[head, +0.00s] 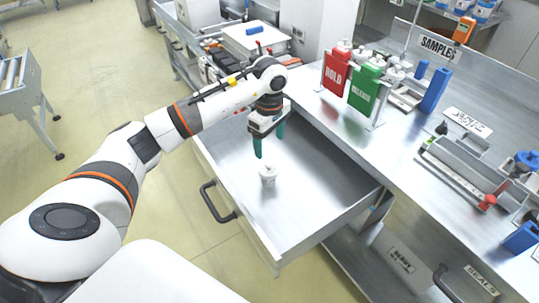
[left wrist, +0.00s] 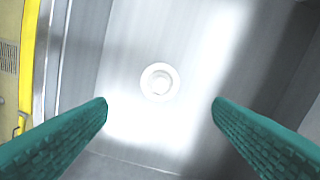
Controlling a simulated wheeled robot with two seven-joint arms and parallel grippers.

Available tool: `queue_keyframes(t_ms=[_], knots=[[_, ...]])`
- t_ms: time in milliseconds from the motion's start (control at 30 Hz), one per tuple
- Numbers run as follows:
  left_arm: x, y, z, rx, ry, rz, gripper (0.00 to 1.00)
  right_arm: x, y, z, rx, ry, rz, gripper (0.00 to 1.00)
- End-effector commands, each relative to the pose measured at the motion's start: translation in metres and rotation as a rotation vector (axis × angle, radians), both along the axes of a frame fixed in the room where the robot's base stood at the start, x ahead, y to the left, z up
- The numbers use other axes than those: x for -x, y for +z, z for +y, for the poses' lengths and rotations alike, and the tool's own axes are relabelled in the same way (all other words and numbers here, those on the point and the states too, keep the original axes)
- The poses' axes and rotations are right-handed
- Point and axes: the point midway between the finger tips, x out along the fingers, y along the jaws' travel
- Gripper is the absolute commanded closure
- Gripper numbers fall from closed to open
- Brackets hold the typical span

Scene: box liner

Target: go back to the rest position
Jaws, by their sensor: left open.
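My left gripper (head: 269,142) is over the open drawer (head: 322,196), with its two green fingers pointing down. In the left wrist view the fingers (left wrist: 160,110) are spread wide with nothing between them. A small white capped container (head: 267,174) stands upright on the drawer floor, below and apart from the fingers. It shows from above as a white ring with a round middle in the left wrist view (left wrist: 160,82). My right gripper is not in view.
The drawer's front with a dark handle (head: 218,201) juts out from the metal bench (head: 330,118). On the bench stand a red HOLD sign (head: 336,74), a green sign (head: 364,89), blue blocks and a metal tray (head: 462,174). Open floor (head: 110,75) lies to the left.

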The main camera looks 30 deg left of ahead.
Motion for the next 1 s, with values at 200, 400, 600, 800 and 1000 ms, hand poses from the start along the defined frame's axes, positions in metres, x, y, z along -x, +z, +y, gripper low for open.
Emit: queue_keyframes(t_ms=[200,400,600,800,1000], knots=[[0.0,0.016,0.0,0.0,0.001,0.0,0.25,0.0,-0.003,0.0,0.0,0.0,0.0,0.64],[0.0,0.017,0.0,0.0,0.001,0.001,0.25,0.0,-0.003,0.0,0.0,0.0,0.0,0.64],[0.0,0.017,0.0,0.0,0.0,0.001,0.25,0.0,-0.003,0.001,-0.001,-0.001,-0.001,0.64],[0.0,0.023,0.0,0.0,0.0,0.0,0.25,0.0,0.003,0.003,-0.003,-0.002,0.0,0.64],[0.0,0.06,0.0,0.0,0.0,0.0,0.25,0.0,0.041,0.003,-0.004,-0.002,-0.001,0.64]])
